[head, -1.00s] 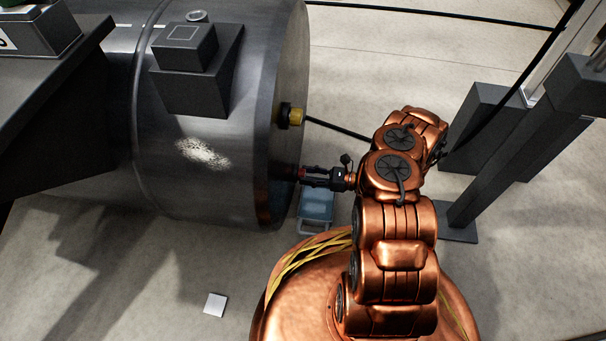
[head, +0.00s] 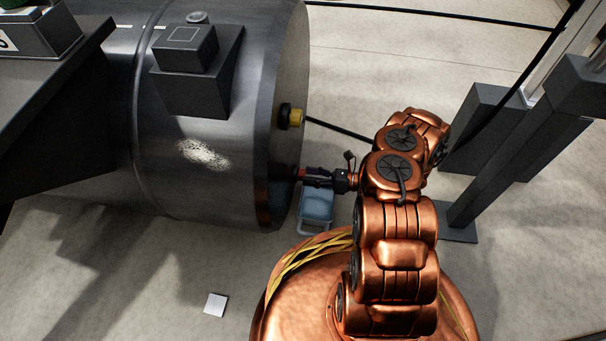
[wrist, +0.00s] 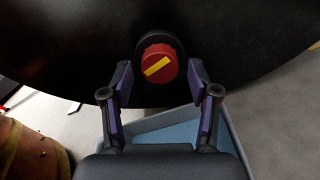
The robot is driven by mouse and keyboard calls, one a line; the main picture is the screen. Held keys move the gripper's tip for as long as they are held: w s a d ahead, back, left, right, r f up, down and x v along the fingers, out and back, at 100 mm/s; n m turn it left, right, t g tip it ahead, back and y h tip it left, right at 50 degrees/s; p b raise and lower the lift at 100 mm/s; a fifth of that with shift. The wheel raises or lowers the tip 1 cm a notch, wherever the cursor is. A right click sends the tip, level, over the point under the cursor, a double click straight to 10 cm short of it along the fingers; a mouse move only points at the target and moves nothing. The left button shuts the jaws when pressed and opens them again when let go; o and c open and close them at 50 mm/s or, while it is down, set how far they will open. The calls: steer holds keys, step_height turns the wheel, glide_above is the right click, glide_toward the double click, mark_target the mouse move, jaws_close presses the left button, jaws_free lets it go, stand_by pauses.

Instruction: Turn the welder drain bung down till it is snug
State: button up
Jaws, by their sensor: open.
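The drain bung is a red round knob with a yellow bar across its face (wrist: 158,66), set in a dark collar low on the flat end of the float. The yellow bar slants up to the right in the wrist view. In the head view a bit of the red bung (head: 301,173) shows at the end face. My gripper (wrist: 158,84) is open, with one finger on each side of the bung and dark gaps between. It reaches the float end from the right in the head view (head: 308,175). The large dark grey float (head: 215,130) lies on its side.
A yellow fitting (head: 296,118) with a black hose sits on the float end above the bung. A blue bin (head: 317,207) stands on the floor below my gripper. A white square (head: 215,304) lies on open floor. A grey frame (head: 505,165) stands at right.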

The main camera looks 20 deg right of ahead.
steer(key=shift+p+v, duration=0.5)
steer(key=shift+v, duration=2.05)
steer(key=v, duration=0.7)
steer(key=shift+d, duration=0.2)
steer(key=shift+s, duration=0.15)
